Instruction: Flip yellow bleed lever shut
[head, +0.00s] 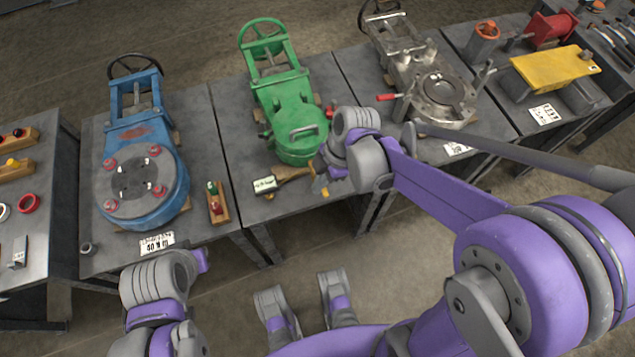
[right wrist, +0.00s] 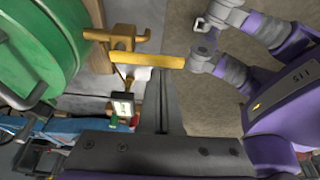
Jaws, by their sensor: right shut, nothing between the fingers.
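The yellow bleed lever (right wrist: 147,60) is a flat bar on a brass valve body (right wrist: 122,38) at the green valve (right wrist: 45,45). In the right wrist view it points right, out past the bench edge. In the head view the lever (head: 320,186) shows small at the front of the green valve (head: 297,130), beside the brass fitting (head: 290,172). My right gripper (head: 326,168) is shut and empty, close to the lever; I cannot tell whether they touch. Only part of my left gripper (head: 202,262) shows, low at the left, and its jaws are hidden.
A steel valve (head: 435,90) and a yellow part (head: 553,67) stand to the right. Open floor lies in front.

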